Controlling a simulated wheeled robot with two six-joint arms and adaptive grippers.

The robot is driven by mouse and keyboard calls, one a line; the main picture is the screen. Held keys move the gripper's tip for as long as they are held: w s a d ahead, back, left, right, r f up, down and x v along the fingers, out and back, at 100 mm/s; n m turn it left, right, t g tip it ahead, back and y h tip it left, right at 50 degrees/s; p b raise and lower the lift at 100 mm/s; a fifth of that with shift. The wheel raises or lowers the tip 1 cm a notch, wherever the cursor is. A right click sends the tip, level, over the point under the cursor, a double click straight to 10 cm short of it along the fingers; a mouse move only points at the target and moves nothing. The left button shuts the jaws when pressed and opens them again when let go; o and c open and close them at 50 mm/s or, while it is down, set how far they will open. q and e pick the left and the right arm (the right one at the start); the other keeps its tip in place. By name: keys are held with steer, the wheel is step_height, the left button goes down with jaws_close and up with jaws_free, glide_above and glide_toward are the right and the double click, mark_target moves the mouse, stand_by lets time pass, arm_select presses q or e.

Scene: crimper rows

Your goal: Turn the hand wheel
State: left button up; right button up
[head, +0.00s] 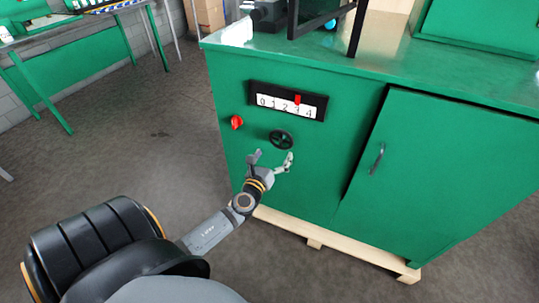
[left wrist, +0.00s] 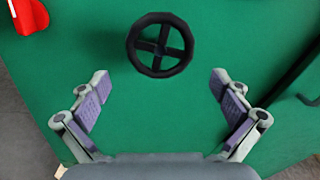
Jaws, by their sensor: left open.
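The black hand wheel (head: 281,139) sits on the front of the green cabinet (head: 290,190), below a scale (head: 286,102) numbered 0 to 4. My left gripper (head: 271,158) is open and empty, just below the wheel in the head view. In the left wrist view the wheel (left wrist: 160,45), with its crossed spokes, lies ahead of and between the spread fingers (left wrist: 160,98), apart from them. My right gripper is not in view.
A red knob (head: 237,122) is left of the wheel and also shows in the left wrist view (left wrist: 30,14). A cabinet door with a handle (head: 377,158) is to the right. The cabinet stands on a wooden pallet (head: 315,240). The floor to the left is clear.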

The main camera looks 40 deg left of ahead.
arm_select(q)
steer(key=v, duration=0.5)
steer(key=shift+s, duration=0.1)
steer(key=s+a+f+n+g+p, duration=0.2)
steer(key=s+f+n+g+p, duration=0.4)
steer(key=f, duration=0.7)
steer(key=s+a+f+n+g+p, duration=0.2)
steer(key=s+f+n+g, duration=0.2)
steer(key=s+f+n, duration=0.7)
steer(key=s+d+f+n+g+h+p, duration=0.1)
steer(key=s+d+f+n+g+p, duration=0.1)
steer(key=s, duration=0.5)
steer(key=s+d+f+n+g+h+p, duration=0.1)
steer(key=s+d+f+n+g+p, duration=0.1)
steer(key=s+d+f+n, duration=0.2)
steer(key=s+d+f+n+g+h+p, duration=0.1)
steer(key=s+d+f+n, duration=0.3)
steer(key=s, duration=0.5)
steer(key=f+n+g, duration=0.1)
steer(key=f+n, duration=0.1)
steer(key=n, duration=0.1)
steer(key=shift+s+h+p, duration=0.3)
steer(key=shift+s+p, duration=0.1)
